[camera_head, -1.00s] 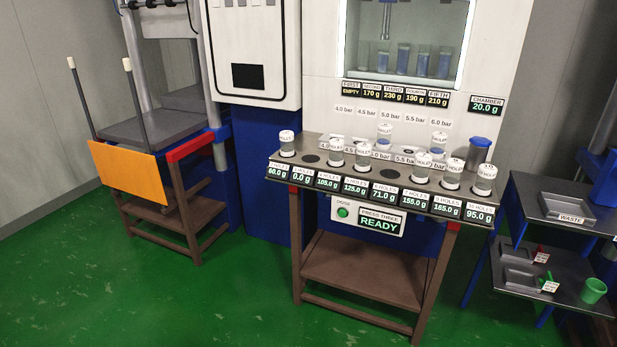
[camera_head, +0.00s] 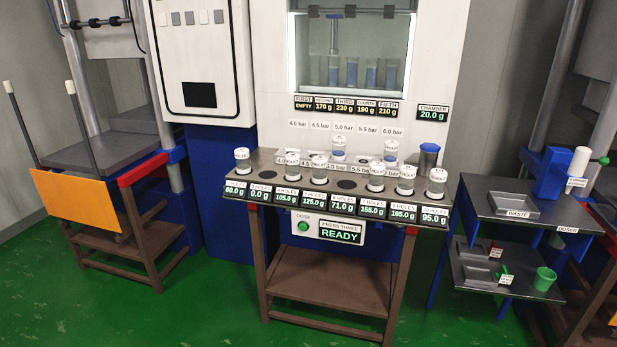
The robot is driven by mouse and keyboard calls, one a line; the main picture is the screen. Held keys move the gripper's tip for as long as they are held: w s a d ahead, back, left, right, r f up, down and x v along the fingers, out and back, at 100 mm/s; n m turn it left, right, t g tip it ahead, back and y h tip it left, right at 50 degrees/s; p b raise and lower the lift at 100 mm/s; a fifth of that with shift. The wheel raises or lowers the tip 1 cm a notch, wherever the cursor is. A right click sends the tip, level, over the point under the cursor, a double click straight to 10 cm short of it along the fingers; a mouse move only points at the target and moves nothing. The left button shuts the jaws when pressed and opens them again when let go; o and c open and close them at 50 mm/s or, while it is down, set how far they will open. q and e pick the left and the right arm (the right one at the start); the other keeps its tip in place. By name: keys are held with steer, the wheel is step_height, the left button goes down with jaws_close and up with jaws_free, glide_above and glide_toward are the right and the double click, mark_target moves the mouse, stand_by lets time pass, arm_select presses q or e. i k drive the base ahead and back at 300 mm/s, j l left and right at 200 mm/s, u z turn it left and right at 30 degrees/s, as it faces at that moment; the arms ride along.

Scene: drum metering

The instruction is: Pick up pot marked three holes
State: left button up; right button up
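Several white-capped clear pots stand on a dark grey rack (camera_head: 262,160) in front of the machine. The front row includes pots at the far left (camera_head: 242,161), left of middle (camera_head: 292,163), middle (camera_head: 319,168) and right (camera_head: 376,178), (camera_head: 406,180), (camera_head: 436,184). Two more stand farther back, one left (camera_head: 338,150) and one right (camera_head: 390,153). Hole-count markings on the caps are too small to read surely, so I cannot tell which pot is marked three holes. Weight displays line the rack's front edge, including one reading 105.0 g (camera_head: 286,199). Neither gripper is in view.
A READY panel (camera_head: 328,229) hangs under the rack. A blue-lidded cup (camera_head: 428,159) stands at its right end. A two-level side table (camera_head: 548,212) with a waste tray (camera_head: 514,204) and green cup (camera_head: 544,279) is at right. Green floor (camera_head: 215,305) in front is clear.

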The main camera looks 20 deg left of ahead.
mark_target(391, 148)
steer(key=i+j, duration=0.15)
steer(key=i, duration=0.25)
steer(key=i+j, duration=0.2)
steer(key=i, duration=0.25)
